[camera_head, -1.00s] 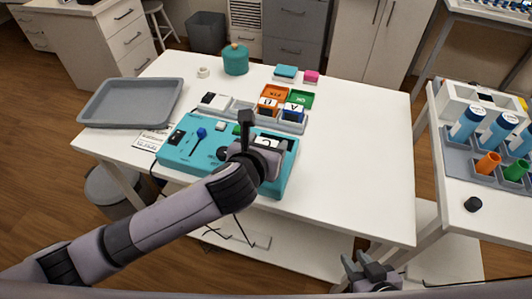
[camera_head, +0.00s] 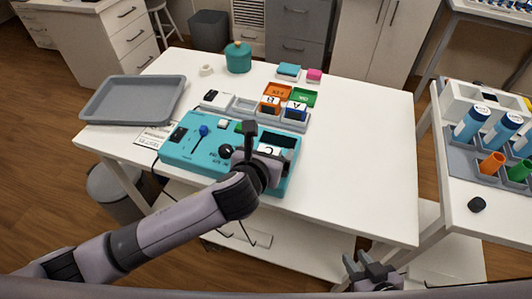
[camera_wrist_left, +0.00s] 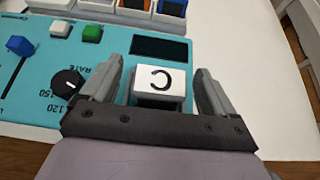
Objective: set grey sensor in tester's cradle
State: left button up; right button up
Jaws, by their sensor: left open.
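The teal tester (camera_head: 185,150) lies on the white table, with a slider, a knob, buttons and a dark display. The grey sensor (camera_wrist_left: 158,83), with a white label reading C on top, is at the tester's right part, in front of the display; it also shows in the head view (camera_head: 268,151). The cradle is hidden under the sensor and my gripper, so I cannot tell how fully the sensor is seated. My left gripper (camera_wrist_left: 157,72) is open, with its fingers on either side of the sensor and visible gaps. My right gripper (camera_head: 362,262) is empty and open near the bottom edge.
A grey tray (camera_head: 132,98) is at the left, a teal pot (camera_head: 238,58) at the back. The table's right half is clear.

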pick_arm(q)
jog(key=p+v, duration=0.1)
jog(key=v, duration=1.1)
jog(key=s+a+f+n+g+h, duration=0.15)
jog(key=f+n, duration=0.35)
jog(key=n, duration=0.5)
jog(key=a+f+n, duration=0.2)
jog(key=f+n, duration=0.3)
jog(key=n, duration=0.5)
jog(key=s+a+f+n+y, duration=0.1)
jog(key=s+a+f+n, duration=0.3)
jog(key=a+n, duration=0.3)
jog(key=s+a+f+n+y, duration=0.2)
jog(key=a+f+n, duration=0.3)
jog(key=n, duration=0.5)
jog(key=shift+s+a+f, duration=0.35)
jog(key=shift+s+a, duration=0.5)
jog(key=shift+s, duration=0.05)
